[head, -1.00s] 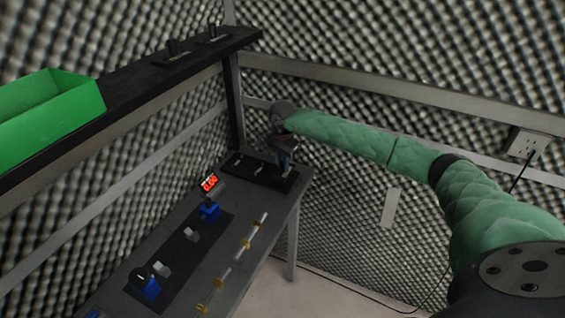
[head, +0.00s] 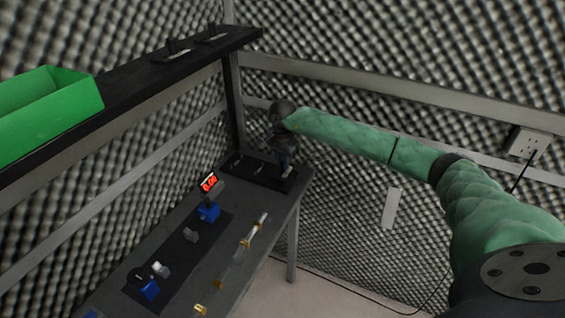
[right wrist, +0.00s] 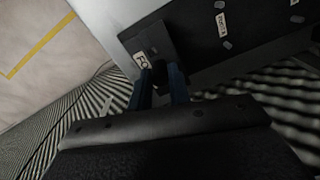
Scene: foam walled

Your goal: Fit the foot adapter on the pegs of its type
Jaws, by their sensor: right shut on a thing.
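My right gripper (head: 285,168) is at the far right end of the bench, low over the black peg board (head: 262,183). In the right wrist view its two blue fingers (right wrist: 160,88) are shut on a small dark piece (right wrist: 160,71), which looks like the foot adapter. The fingers hide much of it. A white label starting "FO" (right wrist: 141,60) lies just beyond the fingertips, and the board (right wrist: 195,45) fills the area beyond. I cannot tell whether the piece is seated on pegs or just above them. My left gripper is out of view.
A red-lit display (head: 209,182) and blue fixtures (head: 208,212) stand on the bench left of the board. Brass-ended rods (head: 254,232) lie along the front edge. A shelf above carries a green bin (head: 50,110). Foam walls are close behind.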

